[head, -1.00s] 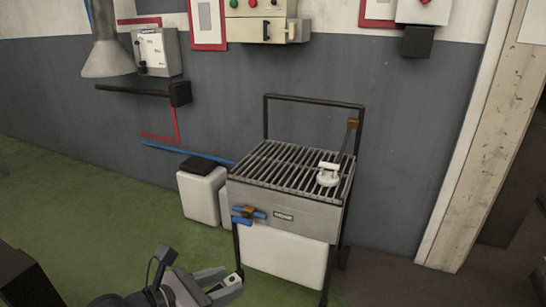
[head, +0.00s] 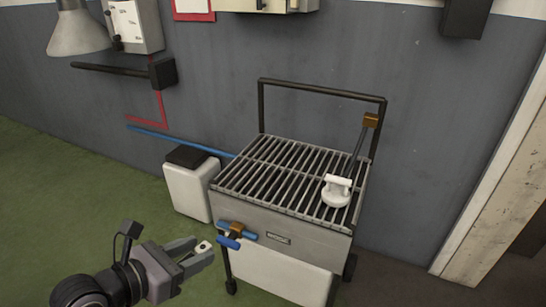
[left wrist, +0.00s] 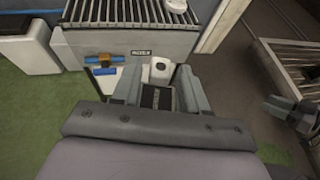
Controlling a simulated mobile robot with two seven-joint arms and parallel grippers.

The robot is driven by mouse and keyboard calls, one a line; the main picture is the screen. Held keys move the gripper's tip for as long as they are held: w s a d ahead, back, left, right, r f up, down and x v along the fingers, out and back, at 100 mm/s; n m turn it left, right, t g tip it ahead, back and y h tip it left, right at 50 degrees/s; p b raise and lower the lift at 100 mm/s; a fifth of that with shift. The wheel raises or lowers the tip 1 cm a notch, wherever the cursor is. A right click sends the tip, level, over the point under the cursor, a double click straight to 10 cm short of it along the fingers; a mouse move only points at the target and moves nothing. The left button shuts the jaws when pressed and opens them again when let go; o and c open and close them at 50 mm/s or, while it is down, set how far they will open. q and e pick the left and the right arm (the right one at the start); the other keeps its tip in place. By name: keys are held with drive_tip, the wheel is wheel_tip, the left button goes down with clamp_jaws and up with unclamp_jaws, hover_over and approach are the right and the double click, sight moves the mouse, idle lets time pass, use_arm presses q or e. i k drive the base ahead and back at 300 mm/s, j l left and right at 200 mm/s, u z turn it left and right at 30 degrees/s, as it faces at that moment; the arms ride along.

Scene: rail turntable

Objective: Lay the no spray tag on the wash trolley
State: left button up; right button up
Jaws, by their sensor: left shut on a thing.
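The no spray tag (head: 203,247), a small pale piece with a dark hole, is between the fingertips of my left gripper (head: 199,254), which is shut on it. The tag also shows between the fingers in the left wrist view (left wrist: 160,68). The wash trolley (head: 318,247) has a slatted grey top, a metal front and a dark push frame. My left gripper is in front of its left front corner, lower than the slatted top and apart from it. In the left wrist view a dark gripper, seemingly my right (left wrist: 290,110), shows at the right edge; its jaws are unclear.
A white round-based fitting (head: 337,191) sits on the right of the slats. A blue-handled valve (head: 236,231) sticks out of the trolley front. A white container with a black lid (head: 190,185) stands to its left. The left and middle slats are clear.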

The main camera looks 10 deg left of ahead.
sight(276, 169)
drive_tip(key=i+j+z, duration=0.3)
drive_tip(key=i, duration=0.3)
drive_tip(key=i+j+z, duration=0.3)
drive_tip(key=i+j, duration=0.15)
drive_tip(key=i, duration=0.15)
